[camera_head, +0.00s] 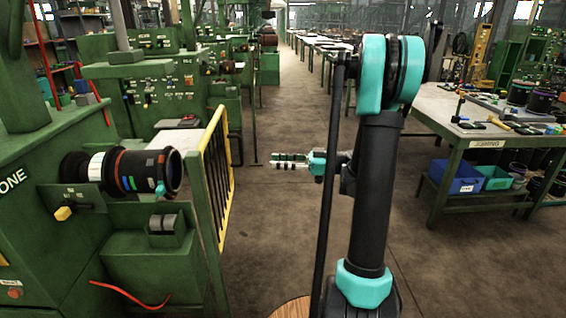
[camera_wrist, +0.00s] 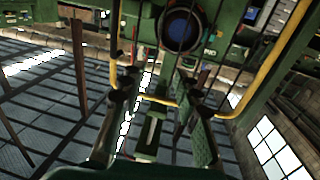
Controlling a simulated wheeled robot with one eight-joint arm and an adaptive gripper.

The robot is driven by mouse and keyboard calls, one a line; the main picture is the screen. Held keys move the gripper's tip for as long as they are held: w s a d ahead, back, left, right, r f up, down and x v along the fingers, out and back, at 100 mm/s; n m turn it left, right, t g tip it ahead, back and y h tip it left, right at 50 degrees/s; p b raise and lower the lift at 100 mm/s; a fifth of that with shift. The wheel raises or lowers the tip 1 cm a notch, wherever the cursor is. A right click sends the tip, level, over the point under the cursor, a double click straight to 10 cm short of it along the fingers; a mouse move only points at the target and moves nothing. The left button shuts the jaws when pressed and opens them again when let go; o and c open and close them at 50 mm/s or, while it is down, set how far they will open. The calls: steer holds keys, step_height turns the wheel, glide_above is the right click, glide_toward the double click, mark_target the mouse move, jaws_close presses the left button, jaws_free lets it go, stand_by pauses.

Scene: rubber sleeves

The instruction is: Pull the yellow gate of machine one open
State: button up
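The yellow gate (camera_head: 229,190) stands upright along the aisle side of machine one (camera_head: 40,215), with dark vertical bars and a green post at its near end. My gripper (camera_head: 272,160) is to the right of the gate in the head view, pointing left, with a visible gap between them. In the wrist view my gripper (camera_wrist: 157,97) has its two fingers spread and nothing gripped. The gate's yellow frame (camera_wrist: 272,72) is ahead of the fingers there and its bars cross the view. The black spindle (camera_head: 150,172) of machine one is beyond the gate.
More green machines (camera_head: 160,95) line the left side. The concrete aisle (camera_head: 265,220) between gate and bench is clear around my arm.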

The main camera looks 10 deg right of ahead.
steer(key=shift+s+d, duration=0.15)
steer(key=shift+d, duration=0.35)
steer(key=v, duration=1.2)
